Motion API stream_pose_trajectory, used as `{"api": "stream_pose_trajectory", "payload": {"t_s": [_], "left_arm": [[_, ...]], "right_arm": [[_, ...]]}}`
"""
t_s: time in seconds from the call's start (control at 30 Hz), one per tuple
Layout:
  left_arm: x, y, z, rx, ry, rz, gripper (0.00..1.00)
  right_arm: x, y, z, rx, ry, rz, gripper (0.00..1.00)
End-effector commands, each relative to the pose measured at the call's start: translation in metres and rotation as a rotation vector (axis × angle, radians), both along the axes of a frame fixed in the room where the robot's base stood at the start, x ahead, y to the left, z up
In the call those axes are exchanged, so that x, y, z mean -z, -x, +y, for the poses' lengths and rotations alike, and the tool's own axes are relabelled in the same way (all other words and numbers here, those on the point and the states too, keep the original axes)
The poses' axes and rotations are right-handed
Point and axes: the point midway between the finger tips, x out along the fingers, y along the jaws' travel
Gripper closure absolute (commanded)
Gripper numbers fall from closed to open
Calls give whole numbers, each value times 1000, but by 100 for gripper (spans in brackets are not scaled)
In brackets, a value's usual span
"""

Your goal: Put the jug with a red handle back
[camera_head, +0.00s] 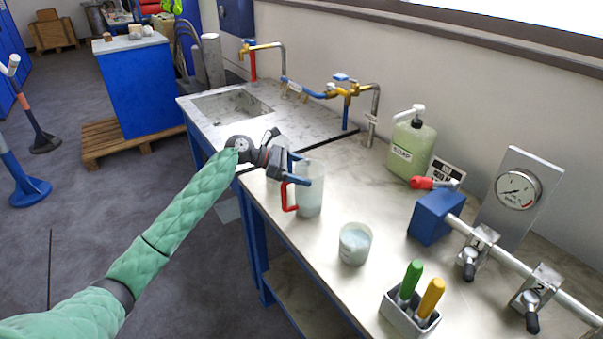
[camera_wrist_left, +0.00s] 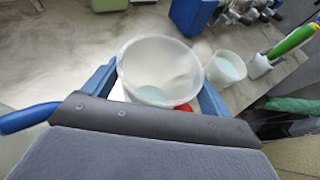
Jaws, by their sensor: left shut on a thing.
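The clear jug with a red handle (camera_head: 311,196) is upright at the front edge of the steel bench. Its red handle faces left in the head view. My left gripper (camera_head: 297,170) is shut on its upper body, with a blue finger on each side. In the left wrist view the jug's round open mouth (camera_wrist_left: 160,68) shows between the fingers; a bit of red shows below its rim. Whether its base touches the bench I cannot tell. A second pale vessel (camera_head: 274,170) stands partly hidden behind my gripper. My right gripper is not in view.
A beaker with pale liquid (camera_head: 355,244) stands near the jug. A holder (camera_head: 409,318) with green- and yellow-handled tools is at the front. A soap bottle (camera_head: 411,148), a blue block (camera_head: 436,218) and a gauge (camera_head: 517,189) stand to the right. A sink (camera_head: 231,106) lies beyond.

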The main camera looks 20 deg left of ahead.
Motion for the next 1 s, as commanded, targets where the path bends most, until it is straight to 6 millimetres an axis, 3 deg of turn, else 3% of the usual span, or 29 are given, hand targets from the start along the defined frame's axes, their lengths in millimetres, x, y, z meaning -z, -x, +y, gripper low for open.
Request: {"api": "stream_pose_trajectory", "payload": {"t_s": [0.47, 0.5, 0.57, 0.93, 1.0], "left_arm": [[1, 0, 0, 0, 1, 0, 47], [2, 0, 0, 0, 0, 0, 10], [2, 0, 0, 0, 0, 0, 0], [1, 0, 0, 0, 0, -1, 0], [-2, 0, 2, 0, 0, 0, 0]], "right_arm": [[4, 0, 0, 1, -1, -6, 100], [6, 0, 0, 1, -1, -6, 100], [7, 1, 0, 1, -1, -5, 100], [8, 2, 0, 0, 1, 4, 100], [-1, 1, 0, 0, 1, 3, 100]]}}
